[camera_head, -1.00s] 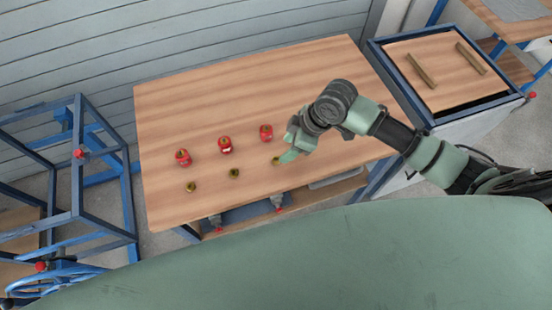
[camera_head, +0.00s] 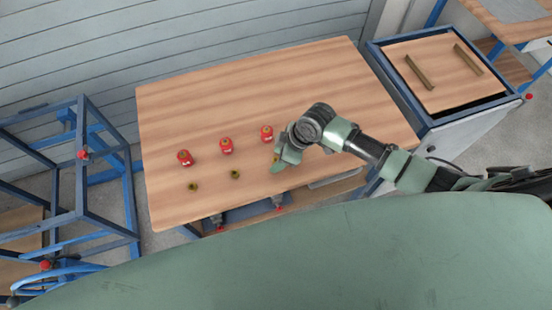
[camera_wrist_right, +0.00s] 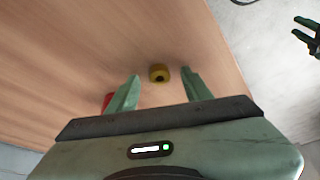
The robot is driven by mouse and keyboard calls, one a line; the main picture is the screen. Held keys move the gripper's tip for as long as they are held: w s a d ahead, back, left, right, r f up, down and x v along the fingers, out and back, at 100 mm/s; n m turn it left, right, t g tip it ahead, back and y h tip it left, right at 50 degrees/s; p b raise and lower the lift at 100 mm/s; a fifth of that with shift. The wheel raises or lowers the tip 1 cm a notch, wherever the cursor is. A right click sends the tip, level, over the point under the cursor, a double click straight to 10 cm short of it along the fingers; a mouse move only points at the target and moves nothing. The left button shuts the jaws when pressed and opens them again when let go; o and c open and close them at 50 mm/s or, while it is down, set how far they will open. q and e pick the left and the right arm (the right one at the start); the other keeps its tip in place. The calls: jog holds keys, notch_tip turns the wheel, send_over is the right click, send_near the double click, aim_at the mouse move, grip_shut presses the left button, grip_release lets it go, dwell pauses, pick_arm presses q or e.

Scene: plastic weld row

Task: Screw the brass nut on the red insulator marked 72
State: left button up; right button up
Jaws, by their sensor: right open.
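Three red insulators stand in a row on the wooden table (camera_head: 330,85): left (camera_head: 185,158), middle (camera_head: 226,146) and right (camera_head: 267,134). Their numbers are too small to read, so I cannot tell which is 72. In front lie a left brass nut (camera_head: 193,187), a middle brass nut (camera_head: 235,174) and a right brass nut, mostly hidden by my right gripper (camera_head: 278,164). In the right wrist view, this nut (camera_wrist_right: 159,73) lies just beyond and between the open, empty fingertips. A dark gripper, apparently my left (camera_wrist_right: 307,34), shows at that view's edge; its jaw state is unclear.
A blue-framed stand (camera_head: 82,170) is left of the table. A blue-edged bench (camera_head: 440,72) with two bars is at the right. The back of the table is clear. An edge of red (camera_wrist_right: 108,100) shows behind a finger in the wrist view.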

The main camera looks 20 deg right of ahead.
grip_shut()
dwell(0.3)
notch_tip(320, 180, up, 20)
jog(key=b, duration=0.2)
dwell(0.5)
